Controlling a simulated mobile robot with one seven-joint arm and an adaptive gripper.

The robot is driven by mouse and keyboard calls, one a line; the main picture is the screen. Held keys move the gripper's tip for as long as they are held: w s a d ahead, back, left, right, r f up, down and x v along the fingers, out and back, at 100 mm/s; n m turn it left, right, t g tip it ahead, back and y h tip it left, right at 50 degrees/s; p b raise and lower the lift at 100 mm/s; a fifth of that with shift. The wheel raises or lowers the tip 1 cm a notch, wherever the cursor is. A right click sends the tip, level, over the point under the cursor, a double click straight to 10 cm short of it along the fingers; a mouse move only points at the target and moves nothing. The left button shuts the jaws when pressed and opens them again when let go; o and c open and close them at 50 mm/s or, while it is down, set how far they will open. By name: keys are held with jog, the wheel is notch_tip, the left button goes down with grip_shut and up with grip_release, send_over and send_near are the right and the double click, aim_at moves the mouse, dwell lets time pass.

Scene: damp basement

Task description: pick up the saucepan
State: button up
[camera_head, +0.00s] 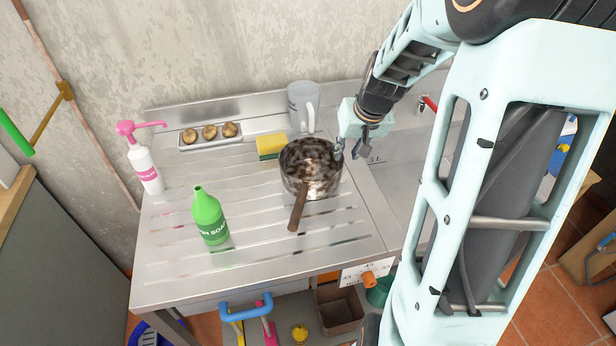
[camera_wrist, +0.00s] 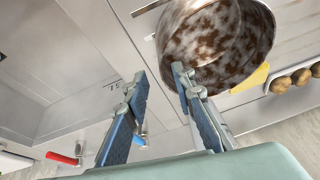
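The saucepan (camera_head: 318,182) is a round metal pot with brown, mottled staining. It stands upright on the ribbed steel drainboard, its brown handle (camera_head: 298,208) pointing toward the front. In the wrist view, the pan (camera_wrist: 215,45) fills the upper middle, and its handle is not visible. My gripper (camera_head: 349,156) is at the pan's right rear rim, pointing down. In the wrist view my gripper's fingers (camera_wrist: 160,74) are apart with nothing held between them. One fingertip overlaps the pan's edge; I cannot tell whether it touches or reaches inside.
A yellow sponge (camera_head: 271,146) and clear jug (camera_head: 302,106) stand close behind the pan. A green soap bottle (camera_head: 209,216), pink pump bottle (camera_head: 146,160) and tray of round brown items (camera_head: 188,144) are to the left. The sink (camera_head: 402,167) lies right. The drainboard's front is clear.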

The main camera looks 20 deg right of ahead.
aim_at(341, 163)
jog(key=shift+a+p+x, duration=0.1)
jog(key=shift+p+x, duration=0.1)
jog(key=shift+x, duration=1.3)
jog(key=shift+a+p+x, duration=0.15)
jog(key=shift+p+x, duration=0.05)
jog(key=shift+x, duration=1.3)
jog(key=shift+s+f, duration=0.1)
jog(key=shift+s, duration=0.05)
grip_shut()
